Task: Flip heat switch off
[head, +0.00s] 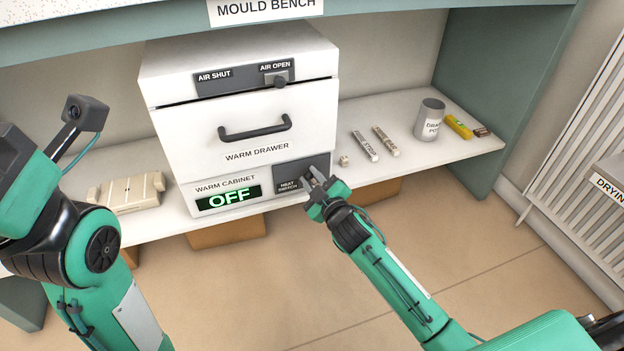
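The white warm cabinet (180,133) stands on the bench shelf. Its display (229,198) reads OFF in green. The dark heat switch panel (289,184) is at the cabinet's lower right front. My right gripper (312,177) is at this panel, with its fingertips over the panel's right part. The fingers hide the switch knob, and I cannot tell whether they touch it or how far apart they are. My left arm comes in at the left; its gripper is not clearly visible.
A drawer handle (255,128) juts out above the panel, and an air slider (279,79) sits higher. A grey pot (430,119), fuse strips (365,146) and a yellow item (457,126) lie right. A cream mould (130,192) is left. The floor in front is open.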

